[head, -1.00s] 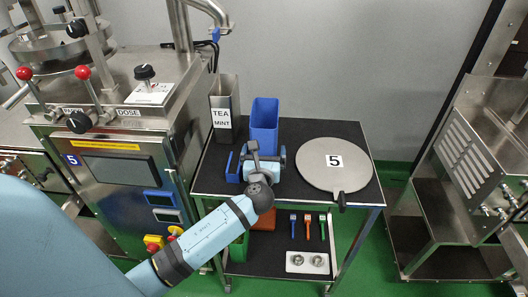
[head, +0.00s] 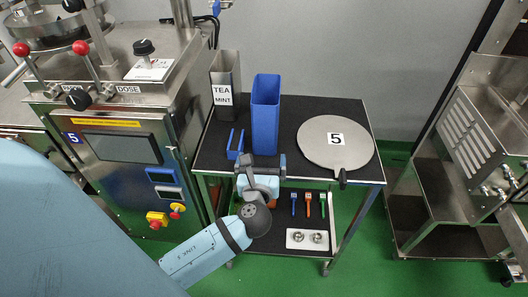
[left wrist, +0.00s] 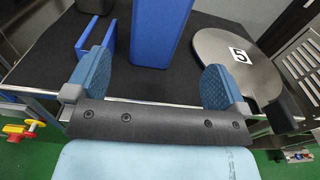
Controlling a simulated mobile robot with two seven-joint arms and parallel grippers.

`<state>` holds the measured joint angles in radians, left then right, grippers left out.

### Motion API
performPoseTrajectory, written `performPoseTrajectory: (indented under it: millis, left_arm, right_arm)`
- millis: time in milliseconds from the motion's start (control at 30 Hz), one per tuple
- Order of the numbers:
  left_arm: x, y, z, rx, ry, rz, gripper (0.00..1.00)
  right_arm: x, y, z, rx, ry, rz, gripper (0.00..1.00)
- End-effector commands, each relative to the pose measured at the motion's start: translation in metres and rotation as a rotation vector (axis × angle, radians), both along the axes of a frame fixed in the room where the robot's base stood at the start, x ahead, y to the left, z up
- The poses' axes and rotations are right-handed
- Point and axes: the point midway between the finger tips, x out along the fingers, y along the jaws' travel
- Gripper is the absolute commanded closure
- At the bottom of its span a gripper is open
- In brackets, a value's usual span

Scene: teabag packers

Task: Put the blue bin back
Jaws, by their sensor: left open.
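The blue bin (head: 265,112) is a tall, open-topped box standing upright on the black top of the cart (head: 294,116). In the left wrist view its lower part (left wrist: 159,30) rises ahead of my fingers, and its top is cut off. My left gripper (head: 261,162) is at the cart's front edge, just in front of the bin. Its two blue finger pads (left wrist: 153,80) are spread wide with nothing between them, apart from the bin. My right gripper does not show.
A metal TEA MINT container (head: 224,90) stands left of the bin. A small blue holder (head: 235,145) is beside the bin's base at left. A round metal lid marked 5 (head: 336,145) lies at right. Small colored tools (head: 308,205) are on the lower shelf.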

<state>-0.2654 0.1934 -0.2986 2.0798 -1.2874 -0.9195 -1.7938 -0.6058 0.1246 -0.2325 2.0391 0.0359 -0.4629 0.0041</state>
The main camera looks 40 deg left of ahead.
Motion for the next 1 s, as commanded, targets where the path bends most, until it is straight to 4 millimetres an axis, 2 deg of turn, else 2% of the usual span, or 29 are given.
performPoseTrajectory:
  millis: [67, 133, 267, 400, 500, 600, 700, 800, 1000]
  left_arm:
    - [-0.005, -0.005, -0.016, -0.130, -0.004, -0.023, 0.00]
    - [-0.012, -0.012, -0.038, -0.339, -0.016, -0.048, 0.00]
    - [-0.035, -0.036, -0.091, -0.921, -0.049, -0.038, 0.00]
    - [-0.072, -0.069, -0.138, -1.638, -0.108, 0.130, 0.00]
    - [-0.097, -0.089, -0.158, -2.087, -0.171, 0.334, 0.00]
    - [-0.117, -0.104, -0.169, -2.425, -0.239, 0.551, 0.00]
    - [-0.129, -0.112, -0.174, -2.642, -0.300, 0.726, 0.00]
    - [-0.136, -0.116, -0.176, -2.750, -0.336, 0.832, 0.00]
    - [-0.137, -0.117, -0.176, -2.783, -0.349, 0.864, 0.00]
  right_arm:
    - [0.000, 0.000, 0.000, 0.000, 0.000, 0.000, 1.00]
    - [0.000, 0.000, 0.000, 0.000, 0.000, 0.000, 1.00]
    - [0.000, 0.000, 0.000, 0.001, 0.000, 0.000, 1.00]
    - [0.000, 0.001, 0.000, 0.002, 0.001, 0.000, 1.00]
    - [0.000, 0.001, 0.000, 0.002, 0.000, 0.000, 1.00]
    - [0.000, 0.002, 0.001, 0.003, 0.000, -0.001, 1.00]
    - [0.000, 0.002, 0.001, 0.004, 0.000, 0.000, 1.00]
    - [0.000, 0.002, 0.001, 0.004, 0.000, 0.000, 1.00]
    - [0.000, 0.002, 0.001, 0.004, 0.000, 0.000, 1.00]
